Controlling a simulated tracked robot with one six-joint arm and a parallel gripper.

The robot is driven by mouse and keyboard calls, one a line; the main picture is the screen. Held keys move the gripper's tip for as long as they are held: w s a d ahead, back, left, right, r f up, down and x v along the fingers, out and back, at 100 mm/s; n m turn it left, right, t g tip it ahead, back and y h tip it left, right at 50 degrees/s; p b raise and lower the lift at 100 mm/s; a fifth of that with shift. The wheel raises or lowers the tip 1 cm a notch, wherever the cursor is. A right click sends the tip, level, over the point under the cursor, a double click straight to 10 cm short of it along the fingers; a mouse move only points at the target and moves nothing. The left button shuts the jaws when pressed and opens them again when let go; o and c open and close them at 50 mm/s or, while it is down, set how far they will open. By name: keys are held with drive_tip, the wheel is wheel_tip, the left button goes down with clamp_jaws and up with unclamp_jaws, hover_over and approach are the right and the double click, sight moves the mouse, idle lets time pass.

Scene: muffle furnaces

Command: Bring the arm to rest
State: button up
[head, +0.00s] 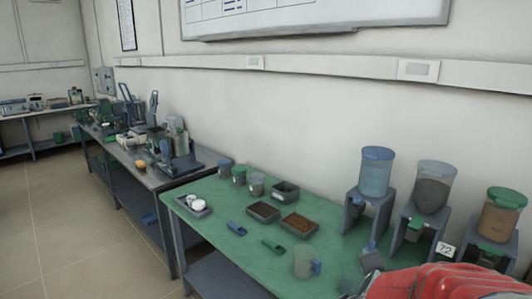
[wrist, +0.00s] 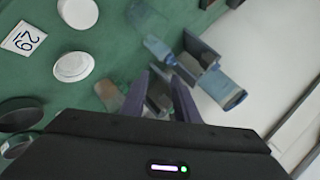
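My red arm (head: 425,284) reaches in at the lower right of the head view, over the front right of the green table (head: 225,220). In the wrist view my gripper (wrist: 161,82) shows two dark purple fingers standing apart. I see nothing clearly held between them; a dark, blurred shape lies beyond the gap. The gripper points down at the green table top. A blue-capped container in a dark stand (wrist: 200,68) appears just past the right finger. My fingertips are not clear in the head view.
Three dispensers on stands, including a blue one (head: 375,172), line the table's right back. A clear jug (head: 305,262), brown-filled trays (head: 299,224) and small scoops lie near the arm.

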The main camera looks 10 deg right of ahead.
drive_tip(key=s+a+r+n+y, duration=0.25)
drive_tip(key=a+n, duration=0.35)
drive_tip(key=a, duration=0.4)
drive_tip(key=s+a+r+n+y, duration=0.1)
drive_tip(key=a+r+n+y, duration=0.15)
drive_tip(key=a+n, duration=0.45)
drive_tip(key=s+a+r+n+g+y, duration=0.1)
drive_tip(key=s+a+r+n+g, duration=0.1)
drive_tip(key=s+a+n, duration=0.4)
drive_tip(key=s+a+g, duration=0.1)
drive_tip(key=s+a, duration=0.2)
drive_tip(key=s, duration=0.3)
drive_tip(key=shift+s+a+n+g+y, duration=0.2)
drive_tip(key=shift+a+n+g+y, duration=0.1)
drive_tip(key=shift+a+y, duration=0.1)
drive_tip(key=shift+d, duration=0.15)
